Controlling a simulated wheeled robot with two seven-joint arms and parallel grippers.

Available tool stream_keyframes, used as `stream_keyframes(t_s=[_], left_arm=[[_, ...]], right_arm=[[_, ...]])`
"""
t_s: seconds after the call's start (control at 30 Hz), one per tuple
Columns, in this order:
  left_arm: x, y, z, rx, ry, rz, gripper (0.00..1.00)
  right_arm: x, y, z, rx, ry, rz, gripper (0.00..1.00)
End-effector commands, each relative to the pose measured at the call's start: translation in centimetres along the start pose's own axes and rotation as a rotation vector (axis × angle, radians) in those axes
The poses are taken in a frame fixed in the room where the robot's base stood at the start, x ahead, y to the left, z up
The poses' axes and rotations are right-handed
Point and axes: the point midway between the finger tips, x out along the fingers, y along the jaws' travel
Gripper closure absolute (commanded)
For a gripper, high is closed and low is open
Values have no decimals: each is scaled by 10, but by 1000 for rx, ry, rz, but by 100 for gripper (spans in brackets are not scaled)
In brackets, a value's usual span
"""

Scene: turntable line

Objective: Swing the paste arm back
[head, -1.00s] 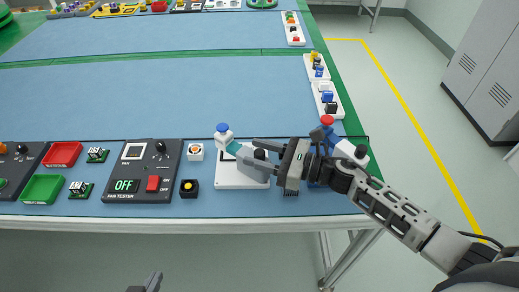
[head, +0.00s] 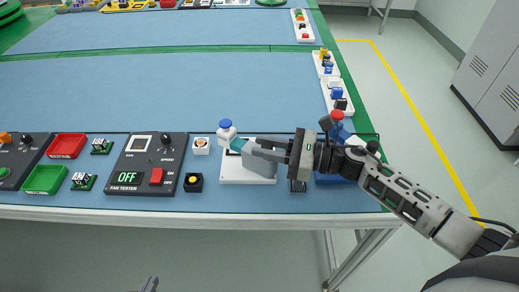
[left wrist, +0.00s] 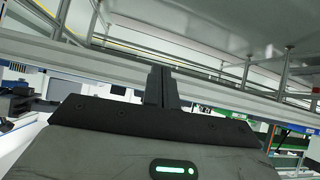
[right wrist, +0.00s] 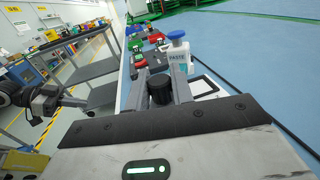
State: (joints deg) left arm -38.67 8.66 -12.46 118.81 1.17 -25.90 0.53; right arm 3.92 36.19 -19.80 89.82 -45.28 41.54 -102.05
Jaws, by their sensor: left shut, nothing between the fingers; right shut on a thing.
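The paste bottle (head: 227,132), white with a blue cap, sits on the teal end of the paste arm at the left of a white base plate (head: 232,176). In the right wrist view the bottle (right wrist: 178,50) reads PASTE and stands just beyond the fingers. My right gripper (head: 258,153) is over the plate, shut on a black knob (right wrist: 160,88) that shows between its fingers; the gripper hides much of the arm. My left gripper (head: 150,283) is low in front of the table, shut and empty; its fingers (left wrist: 160,86) also show in the left wrist view.
Left of the plate are a small black part (head: 194,182), a white part (head: 201,145) and a fan tester (head: 147,166) reading OFF. A red-capped bottle (head: 337,122) stands behind my right wrist. White trays (head: 336,97) line the right edge. The mat's middle is clear.

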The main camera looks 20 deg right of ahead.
Motion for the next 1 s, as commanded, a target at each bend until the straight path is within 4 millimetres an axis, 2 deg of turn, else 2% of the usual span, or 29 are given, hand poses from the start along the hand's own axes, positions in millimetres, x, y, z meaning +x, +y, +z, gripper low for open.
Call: stream_keyframes(t_s=[0.13,0.17,0.2,0.57,0.8,1.0], left_arm=[[0,0,-2,4,2,1,100],[0,0,-2,4,3,1,100],[0,0,-2,5,4,1,100],[3,-1,-2,6,9,1,100],[9,0,4,-6,15,6,100],[10,3,-1,-26,34,11,100]], right_arm=[[0,0,1,1,-1,-1,100],[0,0,1,1,-1,-1,69],[0,0,1,1,0,0,58],[-5,0,-1,1,1,1,57],[-43,0,-3,2,4,0,57],[-68,0,-1,2,2,0,57]])
